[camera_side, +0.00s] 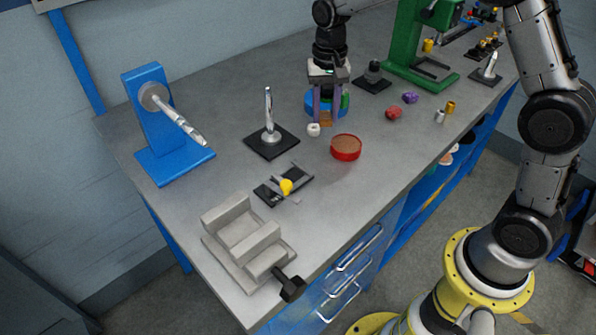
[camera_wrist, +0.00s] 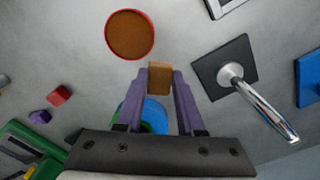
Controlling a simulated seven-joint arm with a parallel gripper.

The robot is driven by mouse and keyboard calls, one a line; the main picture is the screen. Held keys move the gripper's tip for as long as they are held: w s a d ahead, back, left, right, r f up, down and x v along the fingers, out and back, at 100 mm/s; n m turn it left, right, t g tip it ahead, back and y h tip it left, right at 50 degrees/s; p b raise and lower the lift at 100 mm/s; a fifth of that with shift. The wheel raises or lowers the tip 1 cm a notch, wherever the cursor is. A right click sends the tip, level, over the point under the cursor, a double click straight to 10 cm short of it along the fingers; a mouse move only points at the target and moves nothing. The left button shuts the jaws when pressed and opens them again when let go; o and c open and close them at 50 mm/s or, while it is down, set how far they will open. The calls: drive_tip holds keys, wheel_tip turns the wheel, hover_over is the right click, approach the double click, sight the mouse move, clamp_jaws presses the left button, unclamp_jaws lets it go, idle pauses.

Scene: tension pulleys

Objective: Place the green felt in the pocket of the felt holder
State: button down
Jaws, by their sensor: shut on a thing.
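My gripper (camera_side: 326,116) points down over the middle of the bench, its purple fingers on either side of a small tan-brown block (camera_wrist: 159,79). The fingers are shut on this block at their tips. A round blue thing (camera_wrist: 154,110) with a green part (camera_wrist: 146,128) lies behind the fingers, partly hidden by them. The blue (camera_side: 311,103) and green (camera_side: 345,101) also show in the side view. I cannot tell whether the green part is the felt, or which thing is the felt holder. No pocket is clearly visible.
A red-rimmed round dish (camera_side: 346,155) with a brown inside stands close by. A metal post on a black base (camera_side: 271,144) stands to the left. A white piece (camera_side: 313,130) lies near the fingers. A grey vise (camera_side: 243,240) and blue stand (camera_side: 151,125) are farther off.

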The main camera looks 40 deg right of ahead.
drive_tip(key=s+a+r+m, duration=0.4)
drive_tip(key=s+a+m, duration=0.1)
drive_tip(key=s, duration=0.3)
drive_tip(key=s+a+r+m, duration=0.4)
drive_tip(key=s+m, duration=0.2)
drive_tip(key=s, duration=0.3)
hover_over(291, 178)
drive_tip(key=shift+n, duration=0.3)
drive_tip(key=f, duration=0.9)
drive_tip(key=shift+s+d, duration=0.1)
drive_tip(key=shift+s, duration=0.2)
drive_tip(key=f, duration=0.3)
drive_tip(key=shift+w+f, duration=0.1)
drive_tip(key=shift+w, duration=0.2)
drive_tip(key=shift+f, duration=0.3)
drive_tip(key=shift+f, duration=0.3)
